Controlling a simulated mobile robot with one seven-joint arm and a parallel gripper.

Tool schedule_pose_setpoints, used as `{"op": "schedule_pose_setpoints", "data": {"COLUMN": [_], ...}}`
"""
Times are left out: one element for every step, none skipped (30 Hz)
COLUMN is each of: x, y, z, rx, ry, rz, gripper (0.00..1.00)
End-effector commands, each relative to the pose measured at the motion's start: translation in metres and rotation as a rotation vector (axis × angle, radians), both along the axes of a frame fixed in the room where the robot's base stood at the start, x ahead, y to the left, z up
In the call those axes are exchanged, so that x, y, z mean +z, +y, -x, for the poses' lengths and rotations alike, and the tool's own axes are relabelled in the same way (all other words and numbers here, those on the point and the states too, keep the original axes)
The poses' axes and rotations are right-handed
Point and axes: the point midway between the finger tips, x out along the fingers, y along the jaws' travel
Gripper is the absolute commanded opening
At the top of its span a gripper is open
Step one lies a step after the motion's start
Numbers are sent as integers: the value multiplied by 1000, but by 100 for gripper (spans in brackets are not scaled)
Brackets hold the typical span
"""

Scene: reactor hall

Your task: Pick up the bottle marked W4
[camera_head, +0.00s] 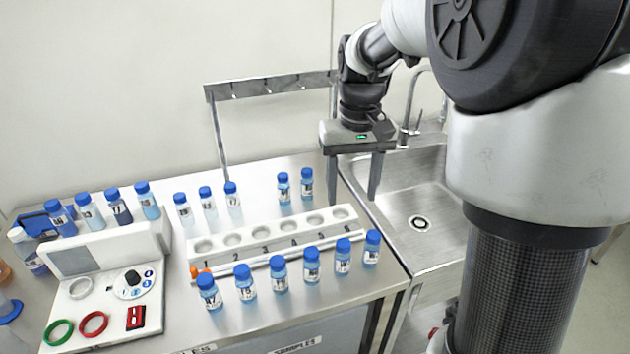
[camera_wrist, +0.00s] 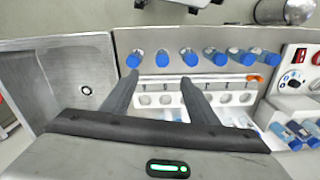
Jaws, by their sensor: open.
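Several small blue-capped bottles of light blue liquid stand on the steel bench, and I cannot read for sure which is marked W4. A front row runs from a left bottle (camera_head: 209,293) to a right bottle (camera_head: 372,248); its caps also show in the wrist view (camera_wrist: 190,58). Behind the rack stand a pair (camera_head: 306,184) and a group of three with paler contents (camera_head: 208,203). My gripper (camera_head: 354,192) is open and empty, pointing down above the bench's right end by the sink. In the wrist view its fingers (camera_wrist: 159,77) reach toward the rack and front row.
A white rack (camera_head: 215,262) with numbered empty holes lies between the bottle rows. A sink (camera_head: 436,205) adjoins at right. At left stands a white device (camera_head: 110,295) with a dial and coloured rings, with more bottles (camera_head: 89,211) behind it. A hook rail (camera_head: 265,87) is on the wall.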

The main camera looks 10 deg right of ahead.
Motion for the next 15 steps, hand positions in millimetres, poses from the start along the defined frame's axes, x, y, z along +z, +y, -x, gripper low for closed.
{"op": "schedule_pose_setpoints", "data": {"x": [-5,-9,-15,-20,-25,-34,-40,-47,-56,-63,-69,-78,-84,-91,-98], "y": [0,0,0,0,0,0,0,0,0,0,0,0,0,0,1], "z": [-2,-2,-2,-2,-2,-1,-1,-1,-1,-1,-1,-1,-1,-1,-1], "rx": [1,1,1,1,1,1,1,2,2,2,2,2,2,2,2], "ry": [7,10,12,12,14,13,14,15,14,14,14,14,14,13,14], "rz": [0,1,1,1,1,1,1,1,1,1,1,1,1,1,1], "gripper": [54,54,54,54,54,54,54,54,54,54,54,54,54,54,54]}}
